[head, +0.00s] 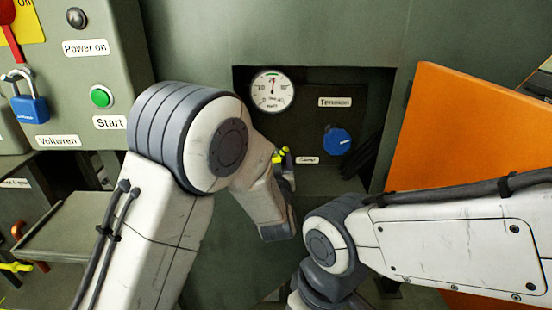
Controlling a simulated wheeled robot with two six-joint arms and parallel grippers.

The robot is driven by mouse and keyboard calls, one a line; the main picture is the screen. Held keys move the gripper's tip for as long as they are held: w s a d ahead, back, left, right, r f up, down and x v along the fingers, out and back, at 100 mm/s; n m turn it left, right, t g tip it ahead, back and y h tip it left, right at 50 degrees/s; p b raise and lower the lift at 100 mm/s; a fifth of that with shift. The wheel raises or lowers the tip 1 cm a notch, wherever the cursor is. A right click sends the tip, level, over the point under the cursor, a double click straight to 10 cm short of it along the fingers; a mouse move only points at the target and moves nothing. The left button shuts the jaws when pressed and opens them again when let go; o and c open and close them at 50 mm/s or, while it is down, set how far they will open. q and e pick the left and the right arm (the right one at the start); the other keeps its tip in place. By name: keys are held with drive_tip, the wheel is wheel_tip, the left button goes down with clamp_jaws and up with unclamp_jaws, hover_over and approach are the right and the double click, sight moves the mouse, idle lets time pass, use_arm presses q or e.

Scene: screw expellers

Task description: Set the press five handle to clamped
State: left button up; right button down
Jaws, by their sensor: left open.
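A small yellow-green piece (279,155), which looks like part of a handle, shows in the head view at the left of the recessed panel. It is beside a small white label too blurred to read for sure. My left gripper (287,162) is at this piece, mostly hidden behind my left forearm. Its grey parts show just right of the forearm, and it is open. I cannot tell whether it touches the yellow-green piece. The handle's full shape and position are hidden. My right arm comes in from the right, but its gripper is out of view.
The recess (320,115) holds a round gauge (272,91) and a blue knob (338,141) under a "Tension" label. An orange panel (460,130) stands at the right. A control box with a green button (101,97) and a blue padlock (28,109) is at the left.

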use_arm(q)
clamp_jaws()
idle(1.5)
unclamp_jaws()
drive_tip(key=s, duration=1)
drive_tip(key=shift+s+b, duration=0.25)
drive_tip(key=shift+b, duration=0.1)
